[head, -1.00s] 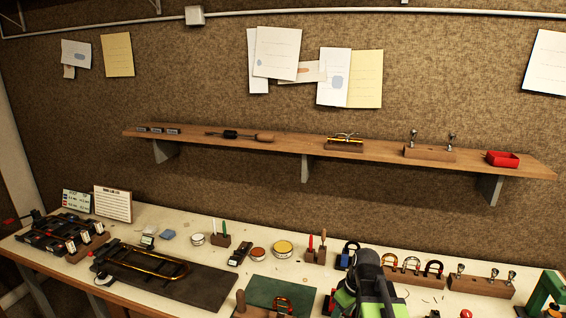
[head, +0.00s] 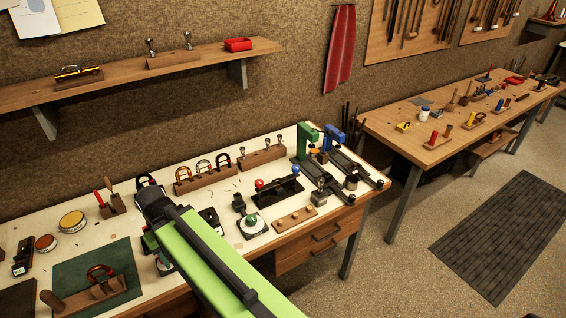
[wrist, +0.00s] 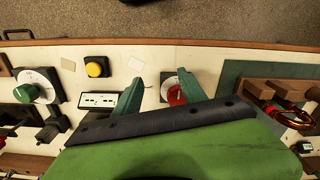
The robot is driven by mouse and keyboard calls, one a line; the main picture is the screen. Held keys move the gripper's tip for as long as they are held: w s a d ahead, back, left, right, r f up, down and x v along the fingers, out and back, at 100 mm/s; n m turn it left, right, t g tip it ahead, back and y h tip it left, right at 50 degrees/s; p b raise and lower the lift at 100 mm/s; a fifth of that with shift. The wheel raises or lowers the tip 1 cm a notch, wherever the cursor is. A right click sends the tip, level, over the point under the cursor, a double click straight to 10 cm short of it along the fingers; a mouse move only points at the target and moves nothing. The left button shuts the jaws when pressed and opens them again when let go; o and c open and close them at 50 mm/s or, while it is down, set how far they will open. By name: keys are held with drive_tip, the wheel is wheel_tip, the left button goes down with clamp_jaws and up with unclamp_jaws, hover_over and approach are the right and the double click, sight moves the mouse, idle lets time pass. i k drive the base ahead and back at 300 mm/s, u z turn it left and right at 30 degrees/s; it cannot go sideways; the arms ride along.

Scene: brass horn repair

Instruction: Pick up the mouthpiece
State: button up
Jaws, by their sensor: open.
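Small silver mouthpieces (head: 268,142) stand upright in a wooden block (head: 262,157) at the back of the white bench. Two more silver mouthpieces (head: 187,40) stand in a wooden block (head: 172,59) on the wall shelf. I cannot tell which one is meant. My gripper (wrist: 160,88) is open and empty in the wrist view, its two green fingers spread above the bench near its front edge. No mouthpiece is recognisable in the wrist view. In the head view my own arm hides the gripper and part of the bench, left of the bench mouthpieces.
Near the fingers are a red knob (wrist: 176,96), a yellow button (wrist: 96,67) and a green dial (wrist: 25,93). A block with horseshoe-shaped pieces (head: 208,178) stands beside the mouthpiece block. Green and blue clamp-like stands (head: 306,140) are to the right. A second bench (head: 440,140) lies farther right.

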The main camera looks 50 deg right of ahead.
sight(321, 180)
drive_tip(key=z, duration=0.85)
drive_tip(key=k, duration=0.85)
drive_tip(key=z, duration=0.65)
drive_tip(key=i, duration=0.5)
drive_tip(key=z, duration=0.1)
